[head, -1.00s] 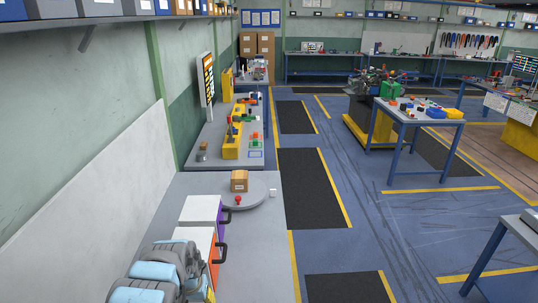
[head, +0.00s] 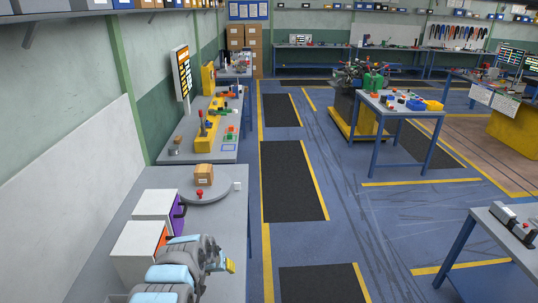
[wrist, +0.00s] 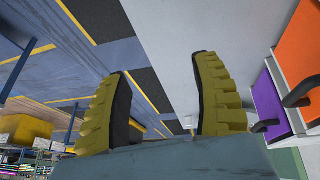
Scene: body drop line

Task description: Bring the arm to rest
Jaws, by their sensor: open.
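My gripper (head: 230,266) is at the lower middle of the head view, over the right side of the near grey bench (head: 232,218). My folded grey and light-blue arm lies behind it, at the bottom of the picture. In the wrist view, the two yellow ribbed fingers of my gripper (wrist: 162,105) stand wide apart with nothing between them. The bench top and the blue floor show beyond them.
White drawer boxes with an orange front (head: 162,236) and a purple front (head: 178,215) stand left of my gripper. A round grey turntable (head: 218,190) carries a cardboard box (head: 204,173) and a red knob (head: 200,194). The floor aisle (head: 340,220) to the right is clear.

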